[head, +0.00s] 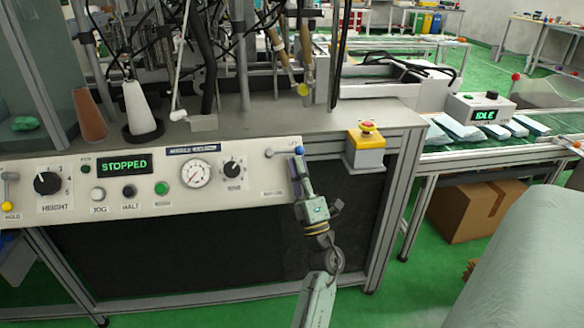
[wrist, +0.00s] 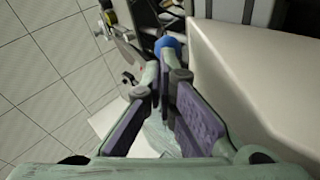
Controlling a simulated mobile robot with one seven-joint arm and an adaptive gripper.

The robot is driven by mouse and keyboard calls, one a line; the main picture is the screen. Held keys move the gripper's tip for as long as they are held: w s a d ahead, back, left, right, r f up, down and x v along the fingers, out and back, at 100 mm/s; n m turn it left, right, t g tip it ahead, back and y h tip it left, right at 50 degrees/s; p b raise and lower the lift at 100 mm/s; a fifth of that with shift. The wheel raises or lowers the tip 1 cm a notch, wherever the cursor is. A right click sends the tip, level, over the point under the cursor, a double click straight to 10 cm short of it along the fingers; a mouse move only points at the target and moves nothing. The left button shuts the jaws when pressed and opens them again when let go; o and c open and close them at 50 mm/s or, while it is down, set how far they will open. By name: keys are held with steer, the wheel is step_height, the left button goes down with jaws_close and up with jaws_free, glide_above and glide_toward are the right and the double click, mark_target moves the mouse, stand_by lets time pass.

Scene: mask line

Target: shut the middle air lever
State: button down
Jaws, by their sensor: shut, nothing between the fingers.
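A lever with a blue ball knob (head: 299,150) sticks out level to the right from its pivot at the right end of the front panel. In the wrist view the blue ball (wrist: 167,45) is just beyond the fingertips. My gripper (head: 300,163) is shut and empty, with its tips right below the ball; I cannot tell whether they touch it. In the wrist view my gripper (wrist: 166,75) has its fingers meeting near the tips. Another lever with a yellow ball (head: 7,206) hangs down at the panel's far left. The lever labels are too small to read surely.
The panel (head: 230,200) carries knobs, buttons, a gauge (head: 195,173) and a display (head: 124,166) reading STOPPED. A yellow box with a red button (head: 367,137) stands right of the lever. A cone (head: 141,110) stands on the table above. A cardboard box (head: 475,210) lies right.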

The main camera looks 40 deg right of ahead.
steer(key=shift+w+d+r, duration=0.2)
steer(key=shift+d+r, duration=0.1)
steer(key=shift+r, duration=0.25)
stand_by(0.4)
